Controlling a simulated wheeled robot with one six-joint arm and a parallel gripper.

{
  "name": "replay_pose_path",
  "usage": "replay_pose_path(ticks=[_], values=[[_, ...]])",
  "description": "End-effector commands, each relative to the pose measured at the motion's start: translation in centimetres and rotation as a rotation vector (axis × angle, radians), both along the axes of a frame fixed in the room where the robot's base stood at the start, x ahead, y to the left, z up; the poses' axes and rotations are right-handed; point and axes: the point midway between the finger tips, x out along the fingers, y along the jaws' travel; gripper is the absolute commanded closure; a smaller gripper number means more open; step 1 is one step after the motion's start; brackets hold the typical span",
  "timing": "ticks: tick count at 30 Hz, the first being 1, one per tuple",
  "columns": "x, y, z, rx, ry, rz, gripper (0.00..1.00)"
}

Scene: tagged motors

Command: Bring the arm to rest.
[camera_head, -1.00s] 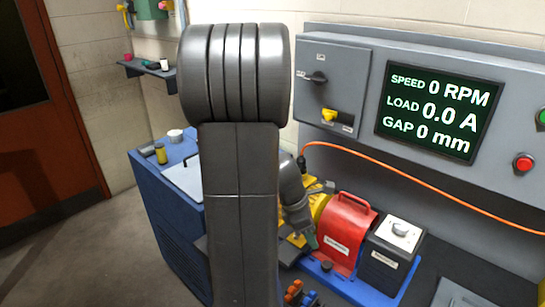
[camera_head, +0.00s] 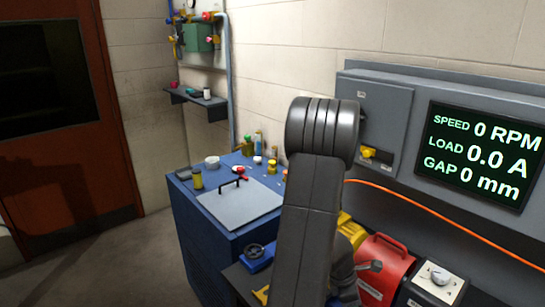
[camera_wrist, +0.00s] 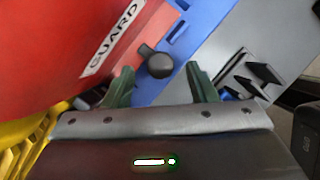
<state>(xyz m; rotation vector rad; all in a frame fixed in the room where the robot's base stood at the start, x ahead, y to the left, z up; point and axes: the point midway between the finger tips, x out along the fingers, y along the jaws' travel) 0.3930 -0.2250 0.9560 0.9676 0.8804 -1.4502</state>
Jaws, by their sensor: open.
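My arm stands in the middle of the head view, its dark links hiding part of the bench. My gripper (camera_wrist: 162,90) shows in the wrist view with two green fingers set well apart and nothing between them. A black round knob (camera_wrist: 160,66) lies just beyond the gap between the fingertips. A red guard (camera_wrist: 60,45) with a white GUARD label fills the upper left of the wrist view. The red guard also shows in the head view (camera_head: 384,262), right of my arm. In the head view my gripper is hidden behind the arm.
A grey panel with a screen (camera_head: 478,150) reads 0 RPM, 0.0 A and 0 mm. A black box with a white top (camera_head: 437,282) stands right of the guard. A blue cabinet (camera_head: 205,235) carries a grey lid, jars and bottles. Floor is clear at lower left.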

Motion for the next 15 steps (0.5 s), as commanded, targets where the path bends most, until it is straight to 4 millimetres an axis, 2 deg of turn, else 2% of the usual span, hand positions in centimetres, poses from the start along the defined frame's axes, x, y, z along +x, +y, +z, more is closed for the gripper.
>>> replay_pose_path(ticks=[6, 15], values=[[-0.10, -0.39, -1.09, 0.002, 0.001, 0.001, 0.48], [-0.08, -0.44, -1.23, 0.002, 0.000, 0.001, 0.48]])
